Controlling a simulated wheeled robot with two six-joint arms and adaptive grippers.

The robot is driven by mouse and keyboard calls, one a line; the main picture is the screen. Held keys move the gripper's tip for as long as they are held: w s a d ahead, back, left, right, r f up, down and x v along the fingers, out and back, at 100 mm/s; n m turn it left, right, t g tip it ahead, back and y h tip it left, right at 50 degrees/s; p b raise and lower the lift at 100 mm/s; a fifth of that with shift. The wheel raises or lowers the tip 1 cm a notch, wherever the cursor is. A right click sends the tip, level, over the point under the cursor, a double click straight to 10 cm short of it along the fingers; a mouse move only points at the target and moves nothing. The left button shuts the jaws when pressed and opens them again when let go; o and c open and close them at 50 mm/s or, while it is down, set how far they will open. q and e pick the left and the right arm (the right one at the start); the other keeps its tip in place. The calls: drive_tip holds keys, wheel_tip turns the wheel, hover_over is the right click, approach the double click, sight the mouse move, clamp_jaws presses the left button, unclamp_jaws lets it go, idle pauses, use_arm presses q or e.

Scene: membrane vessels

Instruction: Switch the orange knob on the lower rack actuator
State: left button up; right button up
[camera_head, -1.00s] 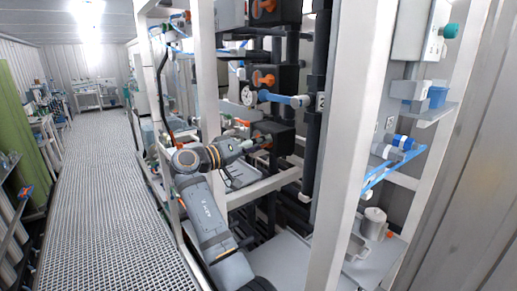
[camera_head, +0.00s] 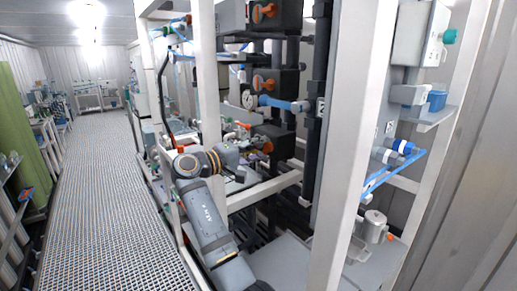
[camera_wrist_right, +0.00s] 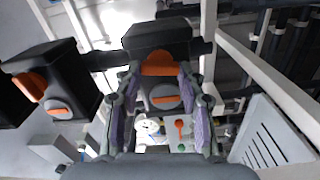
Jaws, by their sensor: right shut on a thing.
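The lower rack actuator (camera_head: 277,134) is a black box low on the pipe rack. In the right wrist view its black body (camera_wrist_right: 160,38) is straight ahead, with an orange knob (camera_wrist_right: 160,66) on its front and a second orange bar on a grey disc below. My right gripper (camera_wrist_right: 160,76) has its purple-padded fingers on either side of the orange knob, closed on it. In the head view my right gripper (camera_head: 262,150) is at the actuator's front and hides the knob. My left gripper is not in view.
Two similar black actuators with orange knobs stand above, the middle one (camera_head: 272,81) and the top one (camera_head: 277,12). A round gauge (camera_head: 247,99) and blue-handled valve (camera_head: 284,103) are close by. White rack posts (camera_head: 352,130) flank the arm. The grated aisle (camera_head: 100,200) is clear.

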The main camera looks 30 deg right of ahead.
idle(0.5)
drive_tip(key=o, duration=1.2)
drive_tip(key=shift+d, duration=0.1)
drive_tip(key=shift+c, duration=0.2)
drive_tip(key=a, duration=0.7)
drive_tip(key=shift+s+a, duration=0.25)
drive_tip(key=shift+a, duration=0.05)
drive_tip(key=shift+d, duration=0.15)
